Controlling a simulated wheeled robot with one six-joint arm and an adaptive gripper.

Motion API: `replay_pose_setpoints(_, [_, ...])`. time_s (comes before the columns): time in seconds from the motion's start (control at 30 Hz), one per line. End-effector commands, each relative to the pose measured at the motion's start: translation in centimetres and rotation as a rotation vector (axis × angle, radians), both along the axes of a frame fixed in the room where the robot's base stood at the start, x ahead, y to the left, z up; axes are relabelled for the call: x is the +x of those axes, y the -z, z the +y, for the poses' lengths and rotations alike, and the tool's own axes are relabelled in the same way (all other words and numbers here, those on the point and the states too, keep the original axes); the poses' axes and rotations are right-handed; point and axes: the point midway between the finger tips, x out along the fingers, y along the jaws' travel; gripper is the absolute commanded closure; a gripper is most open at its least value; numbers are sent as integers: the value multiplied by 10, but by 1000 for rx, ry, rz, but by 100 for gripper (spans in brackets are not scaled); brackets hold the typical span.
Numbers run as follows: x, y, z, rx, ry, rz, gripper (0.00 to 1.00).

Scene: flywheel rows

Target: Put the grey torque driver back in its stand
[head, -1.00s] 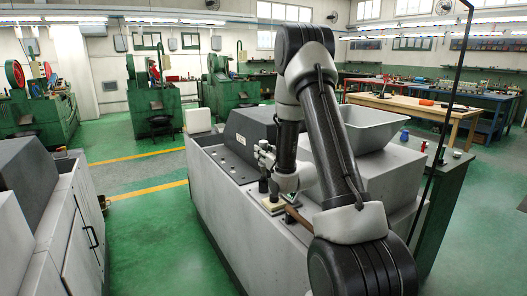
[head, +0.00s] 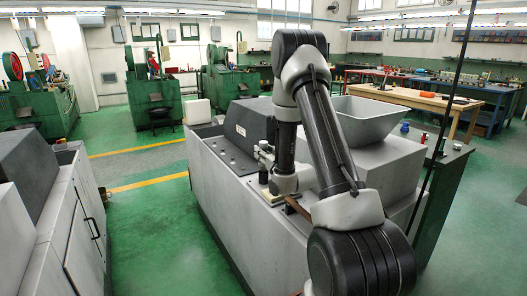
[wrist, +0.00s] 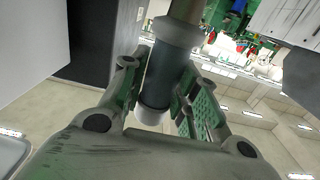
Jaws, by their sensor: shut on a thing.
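My gripper (wrist: 165,95) is shut on a dark grey cylinder with lighter collars and a brownish shaft, which looks like the grey torque driver (wrist: 163,72). In the head view my gripper (head: 263,152) is small, beside my arm's lower end, above the long grey machine. The driver shows there as a small dark upright piece (head: 263,177). Just below it is a small cream block (head: 268,194) on the machine top, possibly the stand. My wrist partly hides it, and I cannot tell whether the driver touches it.
The long grey machine (head: 235,205) carries a hopper (head: 362,118) at right and a dark sloped housing (head: 247,125) behind the gripper. A brown strip (head: 294,205) lies near my wrist. Another grey cabinet (head: 62,225) stands left, with green floor (head: 150,225) clear between.

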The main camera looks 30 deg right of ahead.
Motion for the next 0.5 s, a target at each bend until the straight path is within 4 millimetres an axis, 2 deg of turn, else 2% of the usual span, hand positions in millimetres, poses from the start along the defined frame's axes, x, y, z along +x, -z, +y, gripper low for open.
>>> replay_pose_setpoints(0.37, [0,2,0,0,0,-2,100])
replay_pose_setpoints(0.4, [0,2,0,0,0,-2,63])
replay_pose_setpoints(0.5, [0,2,0,0,0,-2,45])
